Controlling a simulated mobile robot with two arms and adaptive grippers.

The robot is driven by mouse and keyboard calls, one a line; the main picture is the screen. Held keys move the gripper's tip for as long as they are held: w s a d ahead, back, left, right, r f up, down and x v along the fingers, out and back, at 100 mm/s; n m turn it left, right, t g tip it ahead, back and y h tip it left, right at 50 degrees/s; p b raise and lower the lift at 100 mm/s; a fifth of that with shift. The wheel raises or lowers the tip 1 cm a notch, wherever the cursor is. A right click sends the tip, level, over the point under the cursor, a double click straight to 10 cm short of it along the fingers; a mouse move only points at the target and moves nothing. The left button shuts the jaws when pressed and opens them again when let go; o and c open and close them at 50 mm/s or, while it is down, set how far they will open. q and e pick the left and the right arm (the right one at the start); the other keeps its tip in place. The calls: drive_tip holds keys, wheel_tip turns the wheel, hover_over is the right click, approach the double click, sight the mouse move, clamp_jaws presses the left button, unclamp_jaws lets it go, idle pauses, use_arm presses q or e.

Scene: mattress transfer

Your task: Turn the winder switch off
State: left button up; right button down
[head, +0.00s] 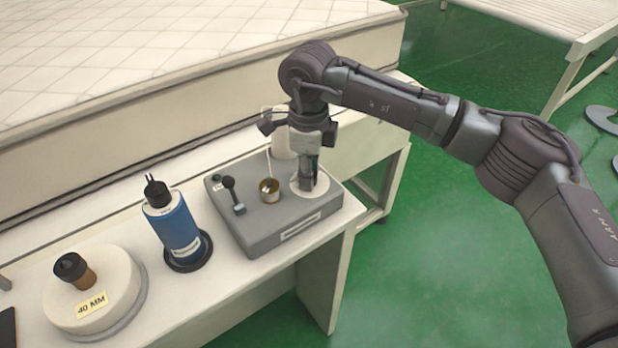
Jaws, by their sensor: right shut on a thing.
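The winder is a grey box (290,235) on the bench in the head view, with a label on its front face. A black lever switch (233,193) stands on its left part, with its knob up and tilted toward the back left. My right gripper (307,182) points down over the white disc (324,186) on the winder's right part, apart from the lever. It is shut on a small upright part at the disc; the fingers mostly hide that part. My left gripper is not in view.
A brass cup (269,190) sits between lever and disc. Left of the winder stand a blue bottle (175,228) with a black pronged top and a white round block (92,290) labelled 40 MM. A large quilted mattress (150,50) lies behind. Green floor (440,220) is clear at right.

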drive_tip(key=shift+n+b, duration=0.3)
drive_tip(key=shift+n, duration=0.2)
drive_tip(key=shift+r, duration=0.1)
drive_tip(key=c, duration=0.8)
unclamp_jaws()
drive_tip(key=shift+c, duration=0.2)
wheel_tip(320, 180, up, 12)
